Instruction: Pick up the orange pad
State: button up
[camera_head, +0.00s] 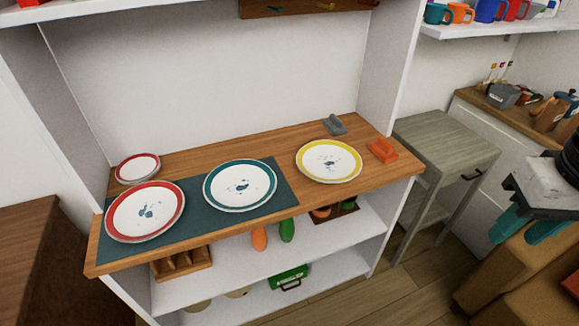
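The orange pad (383,150) is a small block with a raised part on top. It sits at the right end of the wooden shelf top (222,141), just right of the yellow-rimmed plate (329,161). My gripper (526,229) is at the right edge of the view, with two teal fingers pointing down and to the left. The fingers look apart, with nothing seen between them. The gripper is well to the right of the pad and not touching it. Part of my arm is cut off by the frame edge.
A grey pad (334,125) lies behind the yellow-rimmed plate. A teal-rimmed plate (240,186) and red-rimmed plates (145,212) stand further left. A white upright panel (386,75) rises behind the orange pad. A grey side table (447,140) with a bare top stands to the right.

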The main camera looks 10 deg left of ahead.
aim_at(384, 150)
jog(key=z, duration=0.65)
jog(key=i, duration=1.1)
jog(key=u, duration=0.45)
